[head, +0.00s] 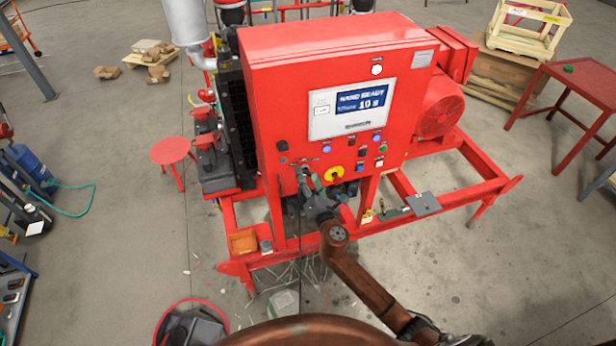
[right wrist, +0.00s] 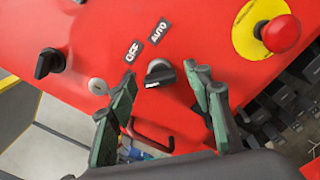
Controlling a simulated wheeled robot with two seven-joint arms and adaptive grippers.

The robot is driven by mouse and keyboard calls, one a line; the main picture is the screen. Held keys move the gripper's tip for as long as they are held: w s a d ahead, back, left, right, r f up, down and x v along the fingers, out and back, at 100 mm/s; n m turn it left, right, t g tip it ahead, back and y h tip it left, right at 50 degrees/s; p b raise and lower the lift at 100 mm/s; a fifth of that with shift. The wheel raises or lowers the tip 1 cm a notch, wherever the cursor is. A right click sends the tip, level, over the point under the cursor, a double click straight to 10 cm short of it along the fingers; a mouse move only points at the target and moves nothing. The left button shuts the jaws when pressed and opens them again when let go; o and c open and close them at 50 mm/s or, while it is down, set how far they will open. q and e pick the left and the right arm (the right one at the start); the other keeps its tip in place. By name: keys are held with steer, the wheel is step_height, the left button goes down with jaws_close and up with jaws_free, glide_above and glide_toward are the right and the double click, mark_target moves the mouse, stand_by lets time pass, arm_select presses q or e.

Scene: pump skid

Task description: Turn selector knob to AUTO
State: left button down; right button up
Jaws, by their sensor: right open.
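The selector knob (right wrist: 160,74) is black with a light grey collar, on the red panel between white-on-black OFF (right wrist: 131,52) and AUTO (right wrist: 158,31) labels. Its black handle lies roughly across the right wrist view; which label it points at I cannot tell. My right gripper (right wrist: 163,79) is open, with one green-grey finger on each side of the knob. The fingers appear apart from it. In the head view my right gripper (head: 314,192) is at the lower front of the red cabinet (head: 290,90) and largely hides the knob. My left gripper is not in view.
A red emergency stop (right wrist: 281,34) on a yellow disc is close right of the knob. Another black knob (right wrist: 48,62) and a key lock (right wrist: 97,86) are at left. A red handle (right wrist: 150,137) is below. The cabinet's display (head: 361,100) appears to read HAND READY.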

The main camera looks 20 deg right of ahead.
steer(key=c, duration=1.1)
steer(key=shift+c, duration=0.2)
steer(key=shift+m, duration=0.3)
steer(key=m+b, duration=0.1)
steer(key=m, duration=0.2)
steer(key=shift+f+m, duration=0.1)
steer(key=shift+m, duration=0.2)
steer(key=m+b, duration=0.1)
steer(key=m, duration=0.3)
steer(key=shift+m, duration=0.3)
steer(key=m, duration=0.5)
steer(key=shift+b, duration=0.35)
steer(key=m, duration=0.6)
steer(key=shift+p, duration=0.35)
